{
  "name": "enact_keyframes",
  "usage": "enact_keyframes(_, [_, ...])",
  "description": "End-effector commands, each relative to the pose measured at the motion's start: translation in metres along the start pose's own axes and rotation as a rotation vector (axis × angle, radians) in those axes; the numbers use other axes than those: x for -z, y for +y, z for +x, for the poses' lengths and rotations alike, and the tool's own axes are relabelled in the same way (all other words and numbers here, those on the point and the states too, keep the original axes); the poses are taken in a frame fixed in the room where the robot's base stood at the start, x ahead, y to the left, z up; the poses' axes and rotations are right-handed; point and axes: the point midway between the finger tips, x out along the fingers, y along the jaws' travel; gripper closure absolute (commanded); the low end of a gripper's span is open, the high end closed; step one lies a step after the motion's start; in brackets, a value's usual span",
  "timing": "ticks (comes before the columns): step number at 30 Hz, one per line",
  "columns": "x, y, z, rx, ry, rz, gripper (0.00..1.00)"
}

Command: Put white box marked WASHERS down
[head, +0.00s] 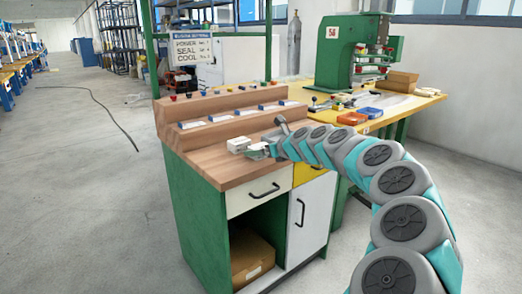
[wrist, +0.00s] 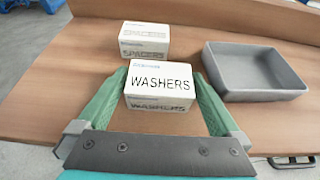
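The white box marked WASHERS (wrist: 160,84) sits between the two green fingers of my gripper (wrist: 158,82) in the wrist view. The fingers lie against its left and right sides, so my gripper is shut on it. Its marked top and front faces show. I cannot tell whether its underside touches the wooden worktop (wrist: 40,110) or is slightly above it. In the head view my gripper (head: 262,150) is low over the front part of the worktop, and the held box is small and hard to make out there.
A white box marked SPACERS (wrist: 144,38) stands just beyond the held box. An empty grey tray (wrist: 268,94) lies to the right. Bare wood shows left of the boxes. In the head view, a stepped wooden shelf (head: 225,104) with labels and small parts rises behind.

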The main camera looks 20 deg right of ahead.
Motion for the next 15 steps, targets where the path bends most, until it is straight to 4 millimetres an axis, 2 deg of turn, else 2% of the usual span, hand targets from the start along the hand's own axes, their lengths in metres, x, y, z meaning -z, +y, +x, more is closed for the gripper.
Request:
enact_keyframes(5, [-0.003,0.0,-0.001,0.001,-0.001,0.0,0.0])
enact_keyframes(8, [-0.003,-0.002,-0.01,0.002,-0.001,0.002,0.0])
enact_keyframes(15, [-0.003,-0.002,-0.047,0.003,-0.001,0.0,0.0])
